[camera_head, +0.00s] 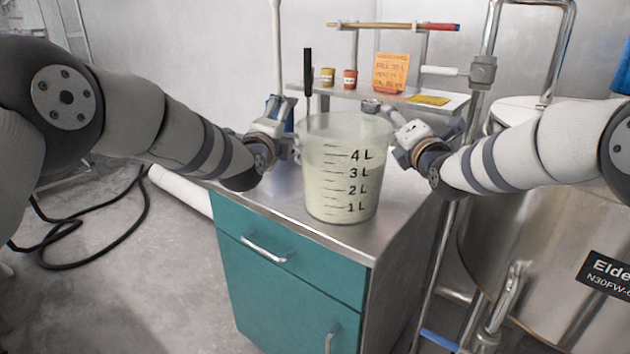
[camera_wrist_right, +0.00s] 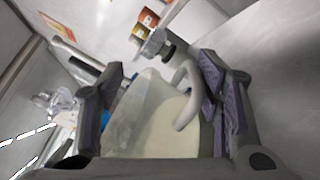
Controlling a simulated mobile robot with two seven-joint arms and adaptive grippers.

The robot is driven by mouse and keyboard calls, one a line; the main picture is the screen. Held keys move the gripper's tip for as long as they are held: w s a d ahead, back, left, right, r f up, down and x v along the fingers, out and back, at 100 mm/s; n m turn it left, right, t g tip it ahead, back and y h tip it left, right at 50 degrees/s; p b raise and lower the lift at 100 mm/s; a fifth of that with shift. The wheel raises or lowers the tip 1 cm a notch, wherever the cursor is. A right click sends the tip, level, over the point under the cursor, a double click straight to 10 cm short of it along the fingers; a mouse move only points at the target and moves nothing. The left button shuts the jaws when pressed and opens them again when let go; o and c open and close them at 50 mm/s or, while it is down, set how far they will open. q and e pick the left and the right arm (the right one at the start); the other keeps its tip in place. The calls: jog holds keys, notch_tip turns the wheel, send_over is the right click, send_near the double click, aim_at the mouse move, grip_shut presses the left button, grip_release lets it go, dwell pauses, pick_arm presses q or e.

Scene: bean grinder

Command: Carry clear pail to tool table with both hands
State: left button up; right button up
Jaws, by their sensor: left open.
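The clear pail (camera_head: 340,165) stands upright on the steel top of the teal cabinet table (camera_head: 300,223). It has black litre marks and pale contents. My left gripper (camera_head: 288,138) is open at the pail's left side; whether its fingers touch the pail is unclear. My right gripper (camera_head: 390,113) is at the pail's right rim. The right wrist view shows its fingers wide apart, with the pail (camera_wrist_right: 150,120) and its pale loop handle (camera_wrist_right: 187,95) between them. The handle is close to the right-hand finger; contact is not clear.
A raised shelf (camera_head: 455,102) behind the pail holds two small jars (camera_head: 350,79), an orange note (camera_head: 391,72) and a yellow cloth (camera_head: 428,100). A large steel tank (camera_head: 530,245) stands right of the table. A black hose (camera_head: 95,240) lies on the floor at left.

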jog(key=shift+a, duration=0.2)
jog(key=o, duration=0.9)
jog(key=shift+a+f, duration=0.1)
pick_arm(q)
jog(key=s, duration=0.6)
jog(key=shift+s+a+r, duration=0.15)
jog(key=shift+s+a, duration=0.2)
jog(key=shift+s, duration=0.05)
pick_arm(e)
jog(key=shift+s, duration=0.1)
